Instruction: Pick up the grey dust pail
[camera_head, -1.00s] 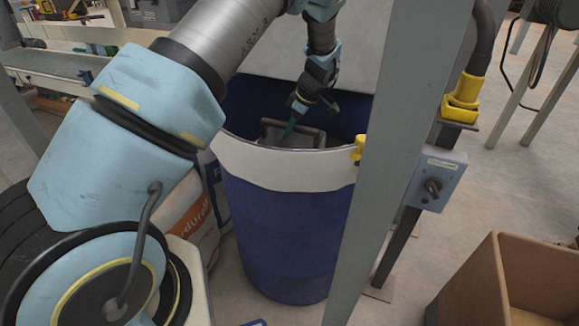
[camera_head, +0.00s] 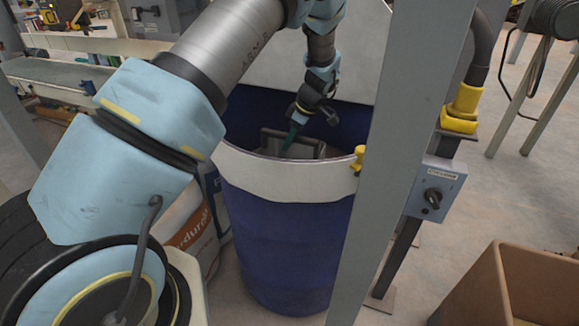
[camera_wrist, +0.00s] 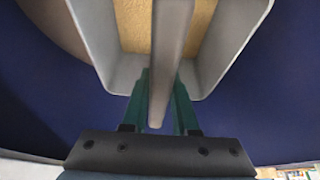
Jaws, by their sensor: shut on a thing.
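The grey dust pail (camera_head: 313,149) sits inside the tall blue drum (camera_head: 285,240), partly hidden by the drum's pale front rim. My gripper (camera_head: 290,141) reaches down into the drum from above, with its green fingers at the pail. In the wrist view, my fingers (camera_wrist: 160,97) are on either side of the pail's grey handle bar (camera_wrist: 170,50) and shut on it. The pail (camera_wrist: 232,45) shows there as an open grey box with a tan, grainy surface inside. The pail's underside is hidden, so I cannot tell whether it touches anything below.
A grey post (camera_head: 405,140) stands close at the drum's right, with a switch box (camera_head: 436,188) beyond it. A yellow clamp (camera_head: 359,158) is on the drum's rim. Sacks (camera_head: 192,237) stand left of the drum. A cardboard box (camera_head: 535,285) is at lower right.

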